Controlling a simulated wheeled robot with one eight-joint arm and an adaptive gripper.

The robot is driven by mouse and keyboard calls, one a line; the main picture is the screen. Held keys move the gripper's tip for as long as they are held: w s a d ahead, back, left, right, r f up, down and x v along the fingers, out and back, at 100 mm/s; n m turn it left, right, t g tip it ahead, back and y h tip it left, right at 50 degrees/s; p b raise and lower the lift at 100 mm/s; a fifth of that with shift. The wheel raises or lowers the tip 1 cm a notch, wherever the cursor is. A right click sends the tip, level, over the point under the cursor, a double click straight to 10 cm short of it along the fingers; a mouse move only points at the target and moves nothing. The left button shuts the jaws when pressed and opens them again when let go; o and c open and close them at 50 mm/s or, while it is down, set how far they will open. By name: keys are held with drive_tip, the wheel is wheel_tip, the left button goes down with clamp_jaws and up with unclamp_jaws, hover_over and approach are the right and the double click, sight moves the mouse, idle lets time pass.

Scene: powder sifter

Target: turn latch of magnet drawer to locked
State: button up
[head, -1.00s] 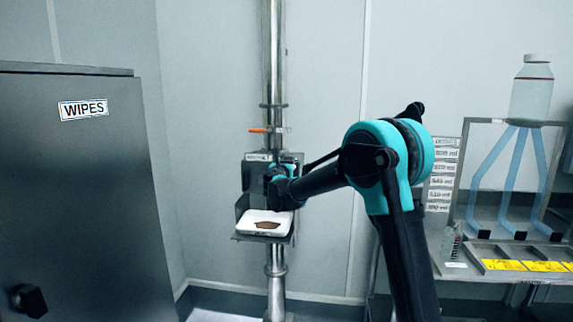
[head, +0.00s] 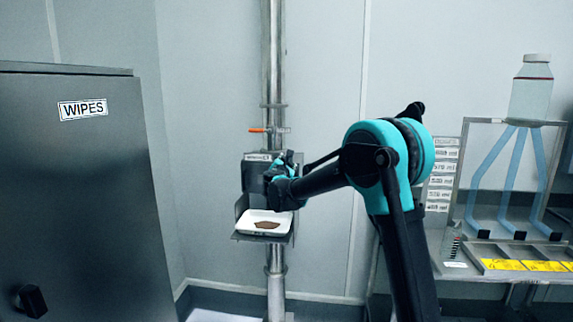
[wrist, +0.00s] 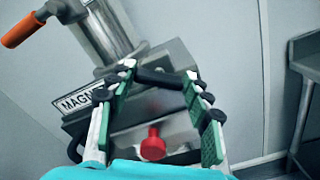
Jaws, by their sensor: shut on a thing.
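The magnet drawer housing (head: 258,170) is a grey metal box on the vertical pipe, and its label is partly hidden in the wrist view (wrist: 76,101). My gripper (wrist: 160,72) is at the drawer front, its green-padded fingers on either side of a black bar (wrist: 163,77). It is shut on this bar, whose ends lie at the fingertips. I cannot tell if the bar is the latch or a handle. A red knob (wrist: 152,146) shows lower between the fingers, apart from the pads. In the head view my gripper (head: 281,165) covers much of the drawer front.
A white tray (head: 251,226) with brown powder sits on a shelf below the drawer. An orange-handled valve (head: 259,130) is above it on the pipe (head: 272,60). A grey wipes cabinet (head: 80,200) stands left, a bottle rack (head: 500,125) right.

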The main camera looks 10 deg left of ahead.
drive_tip(key=m, duration=1)
drive_tip(key=shift+d+f, duration=0.1)
drive_tip(key=shift+f, duration=0.1)
drive_tip(key=shift+m, duration=0.4)
drive_tip(key=o, duration=1.2)
drive_tip(key=shift+c, duration=0.2)
drive_tip(key=shift+s, duration=0.1)
drive_tip(key=s, duration=1.2)
drive_tip(key=shift+a, duration=0.2)
